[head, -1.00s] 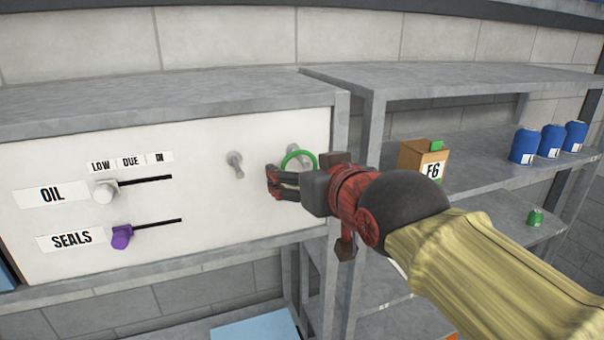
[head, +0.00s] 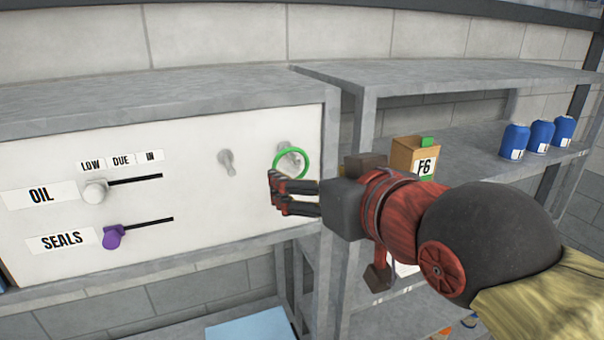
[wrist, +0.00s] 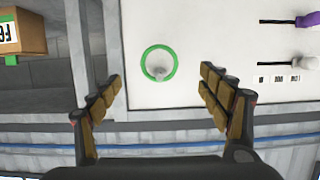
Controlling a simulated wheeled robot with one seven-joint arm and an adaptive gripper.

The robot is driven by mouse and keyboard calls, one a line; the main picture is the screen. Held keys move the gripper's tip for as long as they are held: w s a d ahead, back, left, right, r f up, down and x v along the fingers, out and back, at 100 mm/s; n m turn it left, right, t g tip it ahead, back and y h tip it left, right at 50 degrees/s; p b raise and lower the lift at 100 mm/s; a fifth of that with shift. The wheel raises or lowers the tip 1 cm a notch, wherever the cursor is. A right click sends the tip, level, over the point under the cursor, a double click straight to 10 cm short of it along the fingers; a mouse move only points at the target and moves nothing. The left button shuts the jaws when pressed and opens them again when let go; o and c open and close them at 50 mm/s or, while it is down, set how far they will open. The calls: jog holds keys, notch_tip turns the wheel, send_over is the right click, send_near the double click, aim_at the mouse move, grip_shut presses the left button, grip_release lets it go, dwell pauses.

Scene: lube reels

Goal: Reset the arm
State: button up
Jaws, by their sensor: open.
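My gripper (head: 274,192) is open and empty in the head view, a little in front of the white panel (head: 190,204). A green ring (head: 305,166) hangs on the right peg (head: 288,152) of the panel, just above and behind my fingers. In the wrist view the ring (wrist: 146,71) shows around the peg (wrist: 160,71), beyond the gap between my two spread fingers (wrist: 160,90). The fingers do not appear to touch the ring. A second peg (head: 226,163) to the left is bare.
The panel has an OIL slider with a white knob (head: 95,191) and a SEALS slider with a purple knob (head: 112,237). On the right shelf stand a box marked F6 (head: 412,158) and blue cans (head: 514,141). A grey shelf post (head: 355,150) is close to my wrist.

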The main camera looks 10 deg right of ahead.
jog(key=s+d+f+m+g+h+b, duration=0.1)
jog(key=s+d+f+b, duration=0.3)
jog(key=f+b, duration=0.5)
jog(key=s+d+f+m+g+h+b, duration=0.1)
jog(key=s+d+f+g+b, duration=0.3)
jog(key=f, duration=2.5)
jog(key=s+d+f+m+g+h+b, duration=0.1)
jog(key=s+d+f+g+h+b, duration=0.1)
jog(key=f+b, duration=1.2)
jog(key=s+d+f+g, duration=0.1)
jog(key=s+d+f, duration=0.1)
jog(key=f, duration=0.4)
jog(key=shift+s+d, duration=0.15)
jog(key=shift+s, duration=0.45)
